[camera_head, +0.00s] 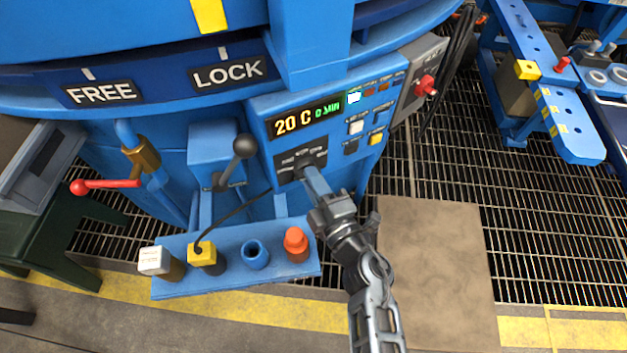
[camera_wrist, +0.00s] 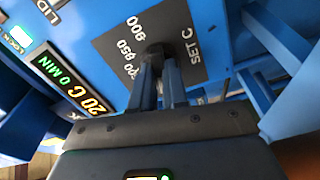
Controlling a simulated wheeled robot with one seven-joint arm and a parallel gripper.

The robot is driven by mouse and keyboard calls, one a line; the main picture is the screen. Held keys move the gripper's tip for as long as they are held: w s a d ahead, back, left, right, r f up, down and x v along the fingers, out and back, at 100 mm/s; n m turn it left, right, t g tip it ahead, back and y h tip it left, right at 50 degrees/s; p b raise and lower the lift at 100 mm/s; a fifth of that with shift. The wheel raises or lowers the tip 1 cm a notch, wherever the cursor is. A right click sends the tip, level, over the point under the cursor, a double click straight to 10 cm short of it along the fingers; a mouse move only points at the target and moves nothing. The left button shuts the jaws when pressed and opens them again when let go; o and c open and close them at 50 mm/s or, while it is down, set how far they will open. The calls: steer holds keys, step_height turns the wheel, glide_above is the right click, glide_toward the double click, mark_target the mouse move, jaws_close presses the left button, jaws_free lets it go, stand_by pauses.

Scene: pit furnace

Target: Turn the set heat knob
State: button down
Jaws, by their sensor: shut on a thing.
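The set heat knob (camera_wrist: 154,50) is a dark round knob on a dark plate marked "SET C", with 850 and 900 readable around it. My gripper (camera_wrist: 157,68) is shut on the knob, its two blue fingers reaching up to it in the wrist view. In the head view my gripper (camera_head: 306,172) meets the dial plate (camera_head: 287,158) below the display, and the fingers hide much of the knob there. The knob's pointer is hidden, so its setting cannot be told. The display (camera_head: 306,117) reads 20 C and 0 MIN.
Buttons (camera_head: 356,127) sit right of the display, and a red knob (camera_head: 427,85) is on a grey box beyond. A black-balled lever (camera_head: 244,146) stands close left of my gripper. A blue shelf (camera_head: 230,281) with several small items lies below. Open grating (camera_head: 540,220) is at right.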

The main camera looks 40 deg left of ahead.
steer(key=shift+n, duration=0.5)
steer(key=c, duration=1.1)
jaws_free()
steer(key=shift+c, duration=0.2)
steer(key=p+v, duration=0.1)
steer(key=v, duration=0.7)
steer(key=shift+p, duration=0.35)
steer(key=shift+a, duration=0.1)
